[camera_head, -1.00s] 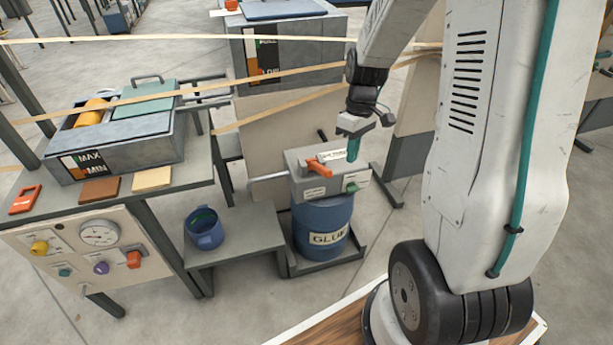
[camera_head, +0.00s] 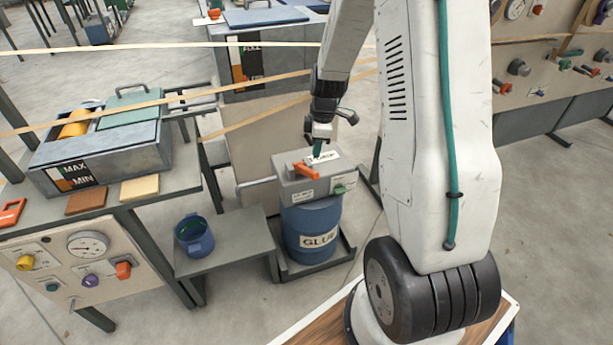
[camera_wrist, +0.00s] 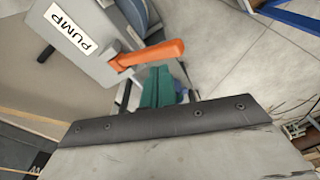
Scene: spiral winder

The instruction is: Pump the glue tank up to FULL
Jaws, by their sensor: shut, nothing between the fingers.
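The blue glue drum (camera_head: 305,215) has a grey pump box (camera_head: 300,190) on top. An orange pump lever (camera_head: 306,171) lies across the box and also shows in the wrist view (camera_wrist: 150,53), beside the PUMP label (camera_wrist: 68,30). My gripper (camera_head: 318,152) is shut and empty, pointing down just above the box behind the lever. In the wrist view its teal fingers (camera_wrist: 160,88) are close beside the lever; I cannot tell if they touch. A tank at the back has a level gauge (camera_head: 247,62), its top lettering partly hidden by a strip.
Pale strips (camera_head: 230,84) stretch across in front of the back tank. On the left bench stands a box with a MAX/MIN gauge (camera_head: 72,176). A blue pot (camera_head: 194,236) sits on a low stand (camera_head: 240,235). A green knob (camera_head: 339,189) is on the pump box's front.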

